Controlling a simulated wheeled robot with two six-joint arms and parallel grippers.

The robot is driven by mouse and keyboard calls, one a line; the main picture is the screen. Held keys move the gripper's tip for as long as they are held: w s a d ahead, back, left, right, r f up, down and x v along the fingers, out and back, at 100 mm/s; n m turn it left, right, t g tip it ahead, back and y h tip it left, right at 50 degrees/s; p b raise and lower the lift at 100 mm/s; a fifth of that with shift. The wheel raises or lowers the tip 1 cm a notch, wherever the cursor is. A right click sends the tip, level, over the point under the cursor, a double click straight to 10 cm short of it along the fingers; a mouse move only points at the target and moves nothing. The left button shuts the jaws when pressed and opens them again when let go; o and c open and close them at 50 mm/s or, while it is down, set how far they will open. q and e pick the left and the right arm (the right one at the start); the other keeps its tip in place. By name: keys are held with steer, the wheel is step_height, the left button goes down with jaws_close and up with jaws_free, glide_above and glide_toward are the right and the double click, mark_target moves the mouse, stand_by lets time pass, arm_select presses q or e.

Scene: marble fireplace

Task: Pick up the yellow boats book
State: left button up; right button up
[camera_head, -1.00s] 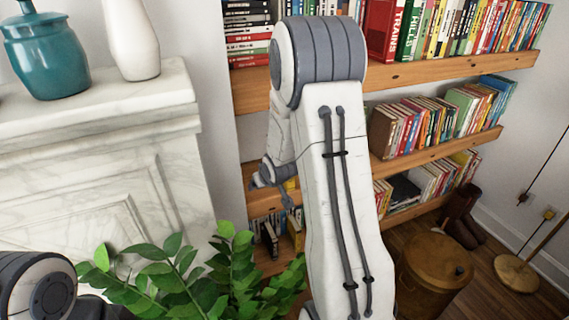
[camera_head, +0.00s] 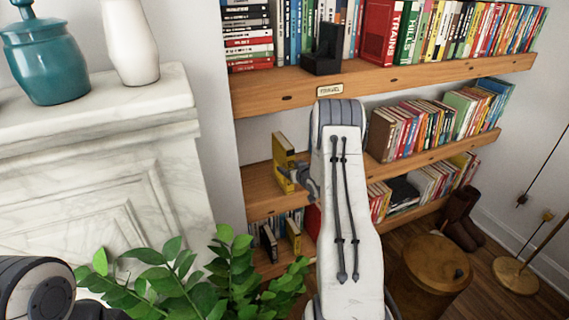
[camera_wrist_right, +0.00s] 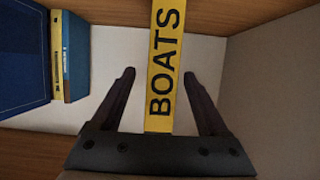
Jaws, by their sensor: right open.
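The yellow boats book (camera_head: 283,153) stands upright on the middle-left shelf in the head view. In the right wrist view its yellow spine (camera_wrist_right: 165,60), lettered BOATS, runs up between my fingers. My right gripper (camera_head: 288,177) is at the lower part of the book in the head view. In the right wrist view the gripper (camera_wrist_right: 159,74) is open, with a finger on each side of the spine and a gap on both sides. My left gripper is out of view; only part of my left arm shows at the lower left of the head view.
The wooden shelf (camera_head: 258,192) has bare space left of the book. Blue books (camera_wrist_right: 75,55) stand to the left in the wrist view. A row of books (camera_head: 425,130) is right of my arm. A leafy plant (camera_head: 200,275) is in front, and a marble mantel (camera_head: 100,105) stands left.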

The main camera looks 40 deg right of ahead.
steer(key=shift+x, duration=2.3)
steer(key=shift+f, duration=0.15)
jaws_close()
steer(key=shift+s, duration=0.1)
steer(key=shift+d, duration=0.1)
